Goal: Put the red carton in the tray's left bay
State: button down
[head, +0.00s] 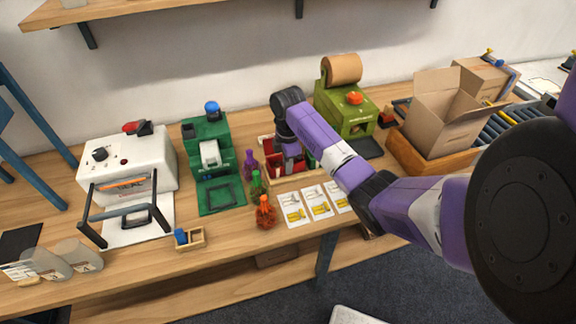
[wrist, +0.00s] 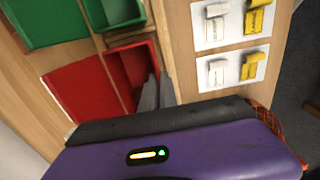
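The wooden tray (head: 318,178) stands on the bench, with red and green bays side by side. The red-lined left bay (wrist: 118,68) shows in the wrist view beside my gripper (wrist: 158,92). My gripper (head: 291,165) points down at the left part of the tray in the head view, its dark fingertips at or inside the red bay. I cannot make out the red carton apart from the red lining; the fingers and my wrist hide part of this bay. Whether the fingers hold anything is hidden. The green bay (wrist: 115,12) is beside it.
A flat red panel (wrist: 80,90) and a green one (wrist: 45,20) lie behind the tray. Cards (head: 317,204) lie in front. A green machine (head: 346,108) stands behind right.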

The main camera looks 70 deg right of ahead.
jog(key=shift+f, duration=0.15)
jog(key=c, duration=2.1)
grip_release()
jog(key=shift+f, duration=0.1)
jog(key=o, duration=0.5)
jog(key=shift+c, duration=0.2)
notch_tip(320, 180, up, 12)
jog(key=p, duration=0.2)
jog(key=shift+r, duration=0.2)
